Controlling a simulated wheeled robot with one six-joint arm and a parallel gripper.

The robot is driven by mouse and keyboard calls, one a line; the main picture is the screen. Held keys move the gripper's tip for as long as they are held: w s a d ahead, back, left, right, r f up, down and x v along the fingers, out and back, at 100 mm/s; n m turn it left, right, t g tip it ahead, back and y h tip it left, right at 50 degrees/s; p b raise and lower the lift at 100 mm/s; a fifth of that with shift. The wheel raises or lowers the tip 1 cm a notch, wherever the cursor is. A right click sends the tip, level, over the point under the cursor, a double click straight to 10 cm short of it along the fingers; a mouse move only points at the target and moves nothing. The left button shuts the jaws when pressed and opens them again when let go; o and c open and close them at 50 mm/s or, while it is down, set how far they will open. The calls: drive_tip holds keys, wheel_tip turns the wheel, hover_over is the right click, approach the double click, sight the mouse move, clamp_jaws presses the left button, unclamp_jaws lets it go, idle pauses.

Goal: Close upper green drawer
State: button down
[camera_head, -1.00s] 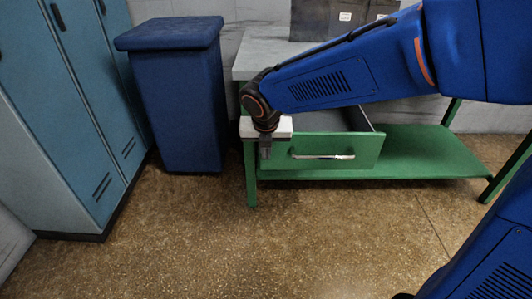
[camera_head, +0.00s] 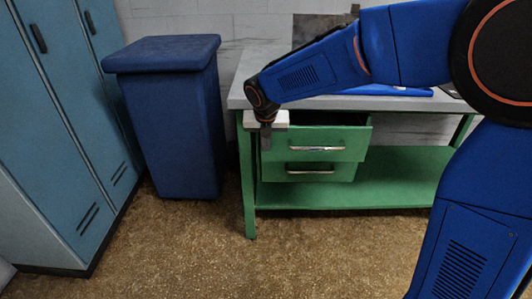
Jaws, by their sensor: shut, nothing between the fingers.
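The upper green drawer (camera_head: 330,138) with its silver handle hangs under the left part of a grey-topped green workbench. Its front stands slightly forward of the lower green drawer (camera_head: 285,171), which looks shut. My gripper (camera_head: 266,142) is shut and empty, pointing down at the left edge of the upper drawer's front. I cannot tell whether it touches the drawer. My blue arm comes in from the right above the bench and hides part of the bench top.
The workbench top (camera_head: 243,90) has a blue object (camera_head: 385,90) on it. A dark blue bin (camera_head: 178,130) stands left of the bench, and blue lockers (camera_head: 70,130) stand at the far left. The brown speckled floor (camera_head: 200,255) in front is clear.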

drive_tip(key=w, duration=0.6)
drive_tip(key=shift+w+r, duration=0.15)
drive_tip(key=shift+w, duration=0.05)
drive_tip(key=shift+w+r, duration=0.1)
